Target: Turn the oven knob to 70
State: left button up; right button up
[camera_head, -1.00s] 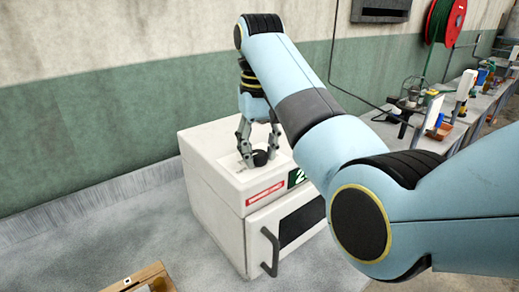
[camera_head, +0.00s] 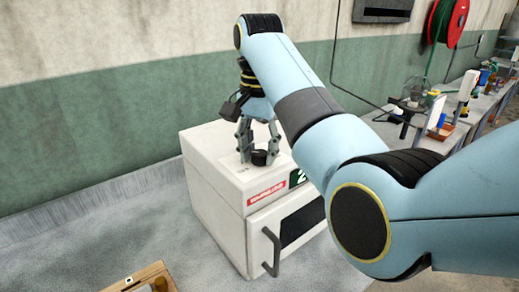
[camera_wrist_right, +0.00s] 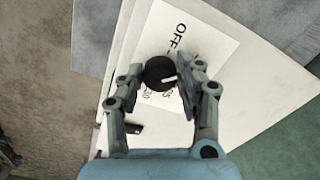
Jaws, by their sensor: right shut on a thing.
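The oven (camera_head: 222,203) is a white box with a dark door window and a dark handle (camera_head: 270,252) on its front. A black round knob (camera_head: 260,158) sits on its top; in the right wrist view the knob (camera_wrist_right: 160,73) has a white pointer line, over a white label (camera_wrist_right: 196,48) reading "OFF" with partly hidden numbers. My right gripper (camera_head: 258,156) points down from above, its fingers on both sides of the knob, shut on it. In the wrist view the fingers (camera_wrist_right: 160,82) flank the knob. The pointer's exact reading cannot be told. My left gripper is not in view.
A bench (camera_head: 478,122) with several items runs along the wall at right. A red reel (camera_head: 449,22) hangs on the wall.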

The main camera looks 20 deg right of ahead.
jog(key=shift+w+m, duration=0.1)
jog(key=shift+m, duration=0.9)
jog(key=o, duration=1.1)
jog(key=shift+o, duration=0.2)
